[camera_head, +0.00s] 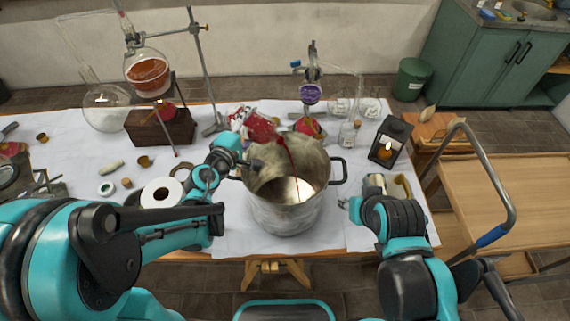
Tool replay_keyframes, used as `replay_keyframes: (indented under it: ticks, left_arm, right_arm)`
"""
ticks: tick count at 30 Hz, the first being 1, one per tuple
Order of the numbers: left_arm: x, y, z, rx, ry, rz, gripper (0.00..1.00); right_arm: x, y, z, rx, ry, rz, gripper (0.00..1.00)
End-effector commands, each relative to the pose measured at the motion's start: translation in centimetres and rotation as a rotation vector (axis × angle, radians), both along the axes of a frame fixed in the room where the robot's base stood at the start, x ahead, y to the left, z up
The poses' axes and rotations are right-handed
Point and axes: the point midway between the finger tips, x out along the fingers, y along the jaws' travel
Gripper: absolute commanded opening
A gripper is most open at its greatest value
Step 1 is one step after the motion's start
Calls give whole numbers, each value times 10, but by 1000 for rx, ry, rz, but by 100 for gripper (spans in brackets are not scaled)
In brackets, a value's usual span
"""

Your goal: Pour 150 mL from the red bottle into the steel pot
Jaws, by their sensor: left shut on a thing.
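The red bottle (260,128) is tilted far over, with its mouth to the right, above the back rim of the steel pot (285,212). A thin red stream falls from its mouth into the pot. The pot stands upright on the table's front part, with side handles and an open top. The liquid level inside is not clear. My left gripper (241,128) is shut on the red bottle, its fingers partly hidden against it. My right gripper (346,203) is low, just right of the pot and apart from the bottle; its fingers are too small to read.
A black lantern (390,142) stands right of the pot. Glassware on stands (148,74) is at the back left, and a purple flask (311,93) is behind the pot. A white roll (162,192) lies at the left front. A wooden cart (500,190) is at the right.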

Motion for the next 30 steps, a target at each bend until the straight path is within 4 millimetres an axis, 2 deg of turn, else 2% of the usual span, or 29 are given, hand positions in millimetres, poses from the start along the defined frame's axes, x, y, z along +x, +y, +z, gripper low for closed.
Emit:
replay_keyframes:
  ticks: [30]
  left_arm:
    - [4,-5,2,32,-28,4,8]
  right_arm:
    - [0,0,-3,0,0,0,40]
